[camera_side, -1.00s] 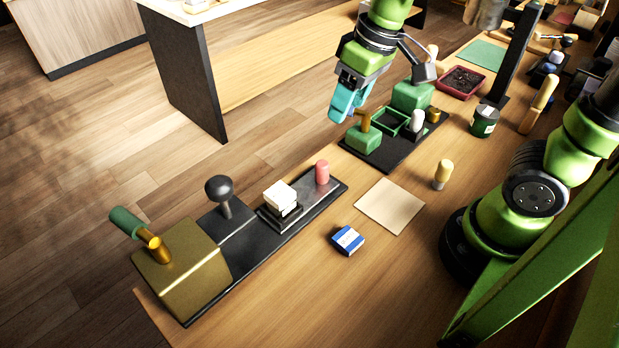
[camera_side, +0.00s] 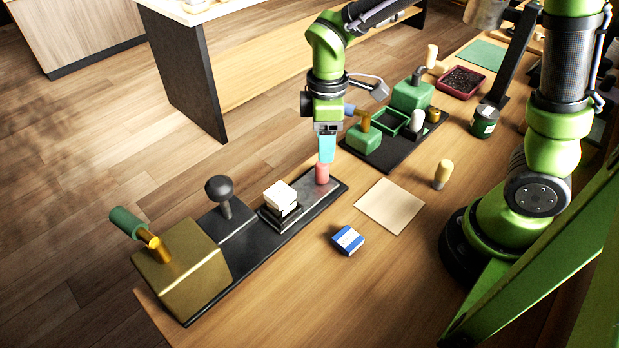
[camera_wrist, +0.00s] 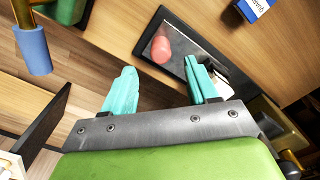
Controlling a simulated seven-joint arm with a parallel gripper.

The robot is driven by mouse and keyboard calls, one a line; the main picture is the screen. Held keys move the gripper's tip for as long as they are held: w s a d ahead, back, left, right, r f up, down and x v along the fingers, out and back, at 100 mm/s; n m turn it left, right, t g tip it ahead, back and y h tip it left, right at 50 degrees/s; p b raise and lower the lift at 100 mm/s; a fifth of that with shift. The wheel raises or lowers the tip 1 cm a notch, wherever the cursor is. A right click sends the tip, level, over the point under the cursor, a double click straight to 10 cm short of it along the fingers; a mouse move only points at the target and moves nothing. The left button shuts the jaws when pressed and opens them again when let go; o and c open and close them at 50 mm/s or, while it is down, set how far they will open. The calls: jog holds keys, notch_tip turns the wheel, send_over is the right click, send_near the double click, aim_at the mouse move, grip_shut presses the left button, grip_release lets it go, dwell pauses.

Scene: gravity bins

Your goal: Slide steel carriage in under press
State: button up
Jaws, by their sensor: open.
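A grey steel plate (camera_side: 309,187), which looks like the steel carriage, lies on the long black base (camera_side: 240,262). A pink upright peg (camera_side: 322,173) stands at its right end, and a small dark block with a white block (camera_side: 280,197) sits at its left. A brass-coloured block (camera_side: 182,268) with a green-handled lever and a black knob (camera_side: 220,188) stand further left on the base; these look like the press. My gripper (camera_side: 326,158) points down just above the peg. In the wrist view my open gripper (camera_wrist: 160,87) has the peg (camera_wrist: 161,46) beyond its two teal fingers, apart from them.
A green device with a blue handle (camera_side: 364,138) stands close behind my gripper on another black base. A blue and white box (camera_side: 348,240), a beige sheet (camera_side: 390,205) and a yellow peg (camera_side: 443,174) are in front. The table between them is clear.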

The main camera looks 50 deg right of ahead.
aim_at(324, 167)
notch_tip(324, 167, down, 8)
jog(key=shift+r, duration=0.1)
jog(key=shift+c, duration=0.3)
grip_shut()
